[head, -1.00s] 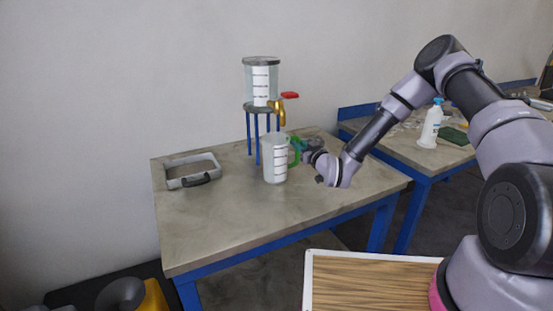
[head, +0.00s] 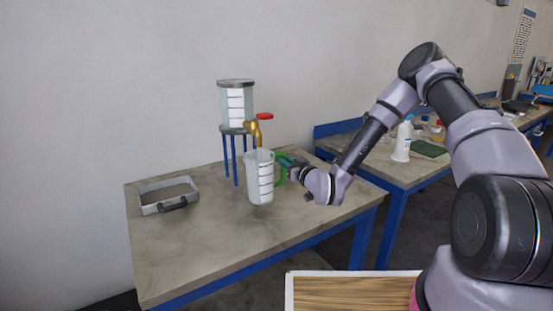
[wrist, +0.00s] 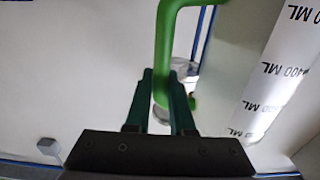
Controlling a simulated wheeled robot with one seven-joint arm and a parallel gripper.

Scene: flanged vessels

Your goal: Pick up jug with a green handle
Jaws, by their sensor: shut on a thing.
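The jug (head: 260,180) is a pale measuring jug with dark scale marks and a green handle (head: 281,167) on its right side. It is nearly upright at the middle of the table, in front of the dispenser. I cannot tell whether its base touches the tabletop. My gripper (head: 287,164) reaches in from the right and is shut on the green handle. In the wrist view, the dark green fingers (wrist: 160,92) are on either side of the handle (wrist: 166,42). The jug's wall with "400 ML" marks shows at right there.
A clear dispenser (head: 237,105) with a gold tap and red lever (head: 264,116) stands on a blue-legged stand close behind the jug. A grey tray (head: 167,195) lies at left. The front tabletop (head: 205,250) is clear. A white bottle (head: 402,141) is on another table.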

